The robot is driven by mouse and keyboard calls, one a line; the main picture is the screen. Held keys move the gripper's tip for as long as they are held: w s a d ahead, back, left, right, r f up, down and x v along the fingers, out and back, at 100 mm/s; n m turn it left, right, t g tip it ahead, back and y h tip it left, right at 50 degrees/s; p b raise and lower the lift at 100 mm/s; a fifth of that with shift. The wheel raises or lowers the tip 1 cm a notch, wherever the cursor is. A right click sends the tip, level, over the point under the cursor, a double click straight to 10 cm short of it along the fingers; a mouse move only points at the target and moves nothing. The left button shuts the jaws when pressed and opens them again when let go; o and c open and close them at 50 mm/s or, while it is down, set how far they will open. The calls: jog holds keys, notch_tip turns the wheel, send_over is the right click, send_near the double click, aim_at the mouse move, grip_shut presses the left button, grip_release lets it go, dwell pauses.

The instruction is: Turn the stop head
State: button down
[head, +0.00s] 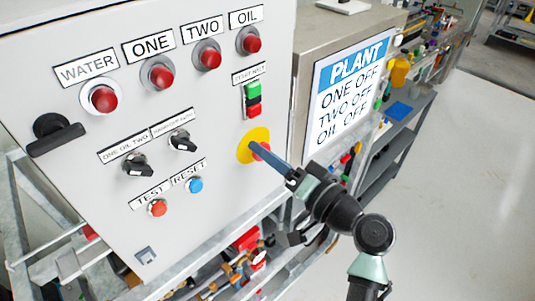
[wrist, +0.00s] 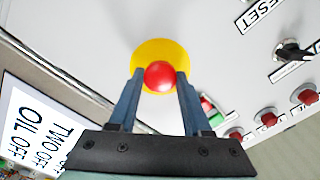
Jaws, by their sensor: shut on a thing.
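The stop head is a red round knob on a yellow disc (head: 248,138), low on the right side of the grey panel. In the head view my gripper (head: 254,147) reaches it from the right and covers part of the red. In the wrist view the red stop head (wrist: 159,76) sits between the two blue fingers of my gripper (wrist: 159,78), with the yellow disc (wrist: 160,48) behind it. The fingers are shut on the head, one on each side. How far the head is turned cannot be told.
A green and red start/stop switch (head: 253,98) is just above the disc. Red lamps (head: 208,57), black selector knobs (head: 136,165) and a blue reset button (head: 195,185) are to the left. A PLANT sign (head: 345,95) stands to the right. The floor (head: 460,190) at right is clear.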

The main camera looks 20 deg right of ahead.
dwell(0.3)
jog(key=shift+c, duration=1.6)
grip_release()
jog(key=shift+w, duration=0.1)
jog(key=b+v, duration=0.4)
jog(key=v, duration=0.9)
jog(key=shift+b, duration=0.35)
jog(key=shift+a, duration=0.1)
